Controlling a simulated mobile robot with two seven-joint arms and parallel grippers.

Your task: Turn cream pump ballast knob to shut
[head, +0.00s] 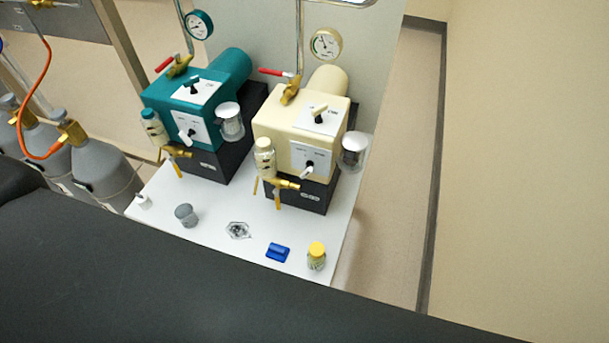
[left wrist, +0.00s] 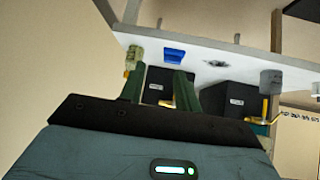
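The cream pump (head: 276,122) stands upright on the white bench, on a black base. A black knob with a cream lever (head: 320,112) sits on its top plate. Another black knob with a white lever (head: 308,169) sits on its front plate. The plate labels are too small to read, so I cannot tell which is the ballast knob. In the left wrist view, my left gripper (left wrist: 158,76) has its green fingers apart with nothing between them. A black pump base (left wrist: 156,92) shows beyond the gap; the knobs are not visible there. My right gripper is in neither view.
A teal pump (head: 226,73) with similar knobs stands left of the cream one. A glass jar (head: 353,157) and brass valve (head: 282,184) flank the cream pump's front.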

